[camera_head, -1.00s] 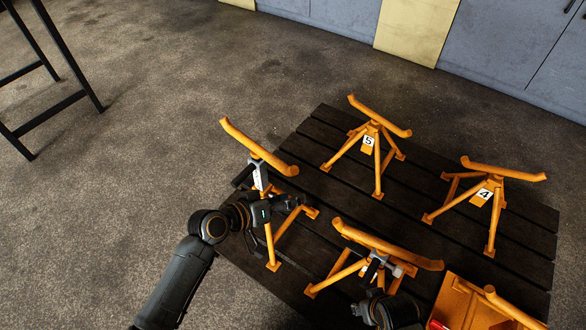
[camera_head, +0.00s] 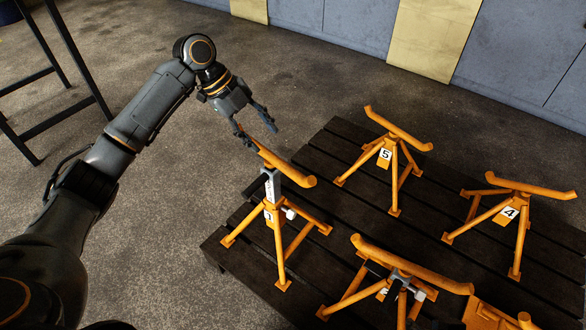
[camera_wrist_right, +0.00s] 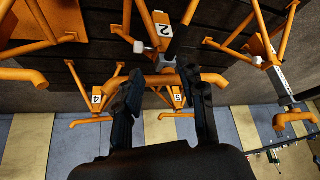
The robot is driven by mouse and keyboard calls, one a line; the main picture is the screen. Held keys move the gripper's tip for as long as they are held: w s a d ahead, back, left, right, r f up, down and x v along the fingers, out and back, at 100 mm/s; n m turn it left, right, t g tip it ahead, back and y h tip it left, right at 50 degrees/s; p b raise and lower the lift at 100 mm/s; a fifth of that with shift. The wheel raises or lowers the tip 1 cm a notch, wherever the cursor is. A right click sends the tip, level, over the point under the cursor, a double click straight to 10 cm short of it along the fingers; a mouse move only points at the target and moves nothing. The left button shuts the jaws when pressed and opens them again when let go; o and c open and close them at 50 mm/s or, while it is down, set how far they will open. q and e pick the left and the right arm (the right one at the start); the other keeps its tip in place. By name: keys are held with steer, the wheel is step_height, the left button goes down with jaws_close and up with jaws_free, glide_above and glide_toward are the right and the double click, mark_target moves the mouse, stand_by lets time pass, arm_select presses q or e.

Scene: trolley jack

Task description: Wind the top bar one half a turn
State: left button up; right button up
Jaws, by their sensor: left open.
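Stand 1 (camera_head: 275,230) is an orange tripod at the near left of the dark slatted pallet. Its grey post (camera_head: 271,188) carries an orange top bar (camera_head: 292,172), which slants from far left to near right. My left gripper (camera_head: 254,126) is open, its fingers at the bar's far left end, partly covering it. I cannot tell if they touch. In the right wrist view, a grey post (camera_wrist_right: 283,87) and bar (camera_wrist_right: 293,119) show at the right edge. My right gripper (camera_wrist_right: 161,66) is open, its fingers apart below stand 2's label (camera_wrist_right: 163,30).
Stand 5 (camera_head: 387,155), stand 4 (camera_head: 508,214) and stand 2 (camera_head: 405,262) share the pallet (camera_head: 327,160). Another orange piece (camera_head: 490,318) is at the lower right. A black frame (camera_head: 75,60) stands at the upper left. The floor left of the pallet is clear.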

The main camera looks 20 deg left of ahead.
arm_select(q)
steer(key=b, duration=0.2)
glide_toward(290, 169)
steer(key=x, duration=0.3)
steer(key=b+x, duration=0.1)
steer(key=x, duration=0.5)
steer(key=shift+d, duration=0.1)
steer(key=shift+d+f+b, duration=0.15)
steer(key=shift+f+b, duration=0.1)
steer(key=shift+b, duration=0.05)
arm_select(e)
steer(key=w+a+r+t+y, duration=0.2)
steer(key=w+a+r+t, duration=0.2)
steer(key=w+r+t, duration=0.5)
steer(key=shift+w+a+r+y, duration=0.4)
steer(key=shift+w+r, duration=0.75)
steer(key=shift+w, duration=0.15)
arm_select(q)
jaws_close()
